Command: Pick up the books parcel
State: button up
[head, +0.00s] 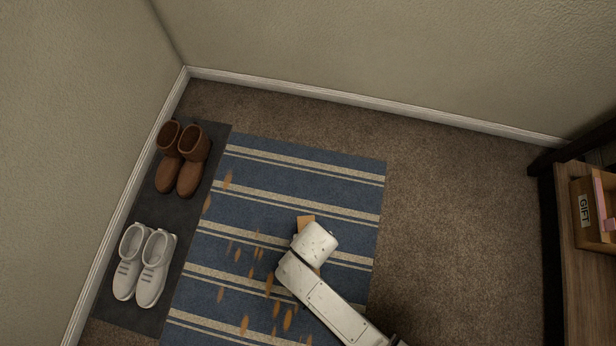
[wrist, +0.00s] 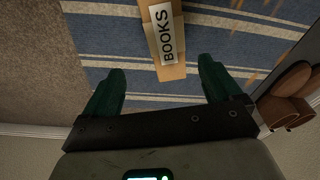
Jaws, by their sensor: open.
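The books parcel (wrist: 170,72) is a tan box with a white label reading BOOKS. It lies on the blue striped rug. In the head view only small tan corners of the parcel (head: 306,219) show, as my arm hides the rest. My gripper (wrist: 163,80) has two dark green fingers spread apart, with nothing held between them. In the wrist view the end of the parcel shows between the fingertips, with a gap on each side. I cannot tell how high the fingers are above it.
The striped rug (head: 300,182) has orange leaf-like flecks on it. Brown boots (head: 190,172) and white shoes (head: 153,270) stand on a dark mat (head: 183,213) at the left. At the right, a wooden shelf (head: 585,285) holds a box labelled GIFT (head: 583,212). The carpet between rug and shelf is clear.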

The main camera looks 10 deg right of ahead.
jog(key=f+b, duration=0.1)
jog(key=f, duration=0.1)
jog(key=f+b, duration=0.1)
jog(key=f, duration=0.2)
jog(key=a+f+b, duration=0.1)
jog(key=f, duration=0.2)
jog(key=shift+w+a+b, duration=0.1)
jog(key=shift+w+b, duration=0.05)
jog(key=shift+b, duration=0.25)
jog(key=f+b, duration=0.1)
jog(key=f, duration=0.1)
jog(key=f+b, duration=0.3)
jog(key=f, duration=0.1)
jog(key=shift+w, duration=0.3)
jog(key=shift+c, duration=0.3)
jog(key=shift+r, duration=0.1)
jog(key=c, duration=1.4)
